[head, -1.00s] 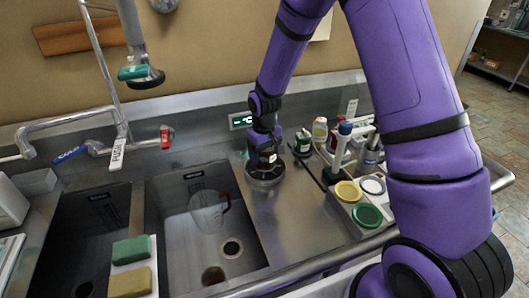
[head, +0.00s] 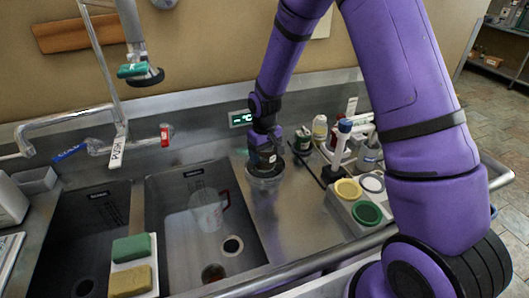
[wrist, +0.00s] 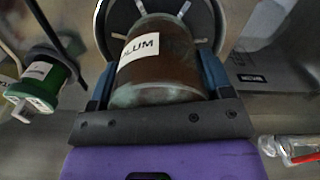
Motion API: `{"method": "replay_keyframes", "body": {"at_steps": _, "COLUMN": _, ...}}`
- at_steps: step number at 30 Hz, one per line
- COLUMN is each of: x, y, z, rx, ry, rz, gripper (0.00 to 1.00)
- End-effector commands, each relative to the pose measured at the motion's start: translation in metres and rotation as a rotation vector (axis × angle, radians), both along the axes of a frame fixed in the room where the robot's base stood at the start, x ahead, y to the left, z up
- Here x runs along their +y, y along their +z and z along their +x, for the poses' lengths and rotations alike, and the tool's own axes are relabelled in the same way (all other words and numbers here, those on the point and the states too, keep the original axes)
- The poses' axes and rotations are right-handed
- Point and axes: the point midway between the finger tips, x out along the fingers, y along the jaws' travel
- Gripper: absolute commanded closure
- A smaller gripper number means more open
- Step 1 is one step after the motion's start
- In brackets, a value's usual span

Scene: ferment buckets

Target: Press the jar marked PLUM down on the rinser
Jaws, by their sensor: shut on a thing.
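The jar marked PLUM (wrist: 165,72) is brown glass with a white label. My gripper (wrist: 160,82) is shut on it, a blue finger pad on each side; it also shows in the head view (head: 266,148). The far end of the jar meets the rinser (wrist: 207,14), a round steel dish with pale spokes, and the tops of the label letters point towards it. In the head view the jar is mostly hidden by my gripper, and the rinser (head: 264,183) lies right below it, its rim pale and hazy. The exact contact is hidden.
A sink basin (head: 182,243) with a clear jug (head: 210,213) lies left of the rinser.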

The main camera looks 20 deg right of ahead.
Motion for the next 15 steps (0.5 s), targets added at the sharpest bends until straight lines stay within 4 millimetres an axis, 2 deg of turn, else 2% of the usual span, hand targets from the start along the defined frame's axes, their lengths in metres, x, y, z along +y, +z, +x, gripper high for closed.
{"method": "replay_keyframes", "body": {"at_steps": 15, "x": 0.0000, "y": -0.0070, "z": -0.0001, "rx": 0.000, "ry": 0.000, "rz": 0.000, "gripper": 0.56}}
